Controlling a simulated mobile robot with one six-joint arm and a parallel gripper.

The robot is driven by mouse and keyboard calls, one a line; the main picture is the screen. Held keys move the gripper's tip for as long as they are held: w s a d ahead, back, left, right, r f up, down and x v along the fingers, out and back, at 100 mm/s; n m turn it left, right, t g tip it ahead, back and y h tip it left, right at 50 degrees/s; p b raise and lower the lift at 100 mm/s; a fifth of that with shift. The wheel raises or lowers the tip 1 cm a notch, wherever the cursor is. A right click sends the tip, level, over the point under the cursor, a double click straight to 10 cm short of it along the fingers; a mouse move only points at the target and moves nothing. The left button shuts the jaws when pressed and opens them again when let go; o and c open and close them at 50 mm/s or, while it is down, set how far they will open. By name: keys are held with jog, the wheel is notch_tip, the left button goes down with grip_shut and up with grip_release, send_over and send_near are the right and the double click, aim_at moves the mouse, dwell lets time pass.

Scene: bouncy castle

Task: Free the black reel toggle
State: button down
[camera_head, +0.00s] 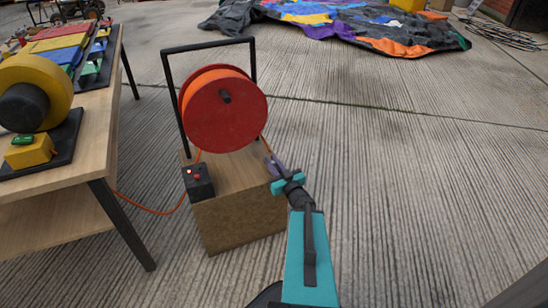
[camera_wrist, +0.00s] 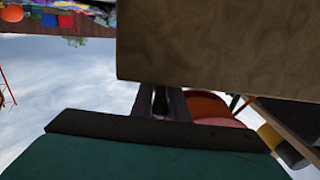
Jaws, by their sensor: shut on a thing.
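The red cable reel (camera_head: 225,110) stands in a black frame on a wooden box (camera_head: 240,220). It also shows in the wrist view (camera_wrist: 212,106), behind the fingers. My gripper (camera_head: 271,163) is at the right edge of the box top, just right of and below the reel. In the wrist view my gripper (camera_wrist: 161,103) is shut on a small dark thing between its fingers, which looks like the black reel toggle (camera_wrist: 160,102). The fingers hide most of it. In the head view the toggle cannot be made out.
A black switch box (camera_head: 199,182) with red lights sits on the box's left front corner. An orange cable (camera_head: 150,210) runs left to the wooden table (camera_head: 60,215), which bears a yellow blower (camera_head: 55,80). The deflated castle (camera_head: 340,22) lies behind. Concrete on the right is clear.

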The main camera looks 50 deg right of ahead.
jog(key=shift+s+d+f+m+g+h+p, duration=0.2)
jog(key=shift+s+d+m+g+h+p, duration=0.1)
jog(key=shift+m+h+p, duration=0.2)
dwell(0.3)
jog(key=c, duration=1.8)
grip_release()
jog(key=shift+o, duration=0.2)
jog(key=shift+w+a, duration=0.1)
jog(key=shift+a+r+p, duration=0.1)
jog(key=shift+r+p, duration=0.05)
jog(key=shift+p, duration=0.2)
jog(key=shift+a, duration=0.1)
jog(key=p+v, duration=0.2)
jog(key=p, duration=0.2)
jog(key=p+v, duration=0.9)
jog(key=v, duration=0.2)
jog(key=shift+s, duration=0.35)
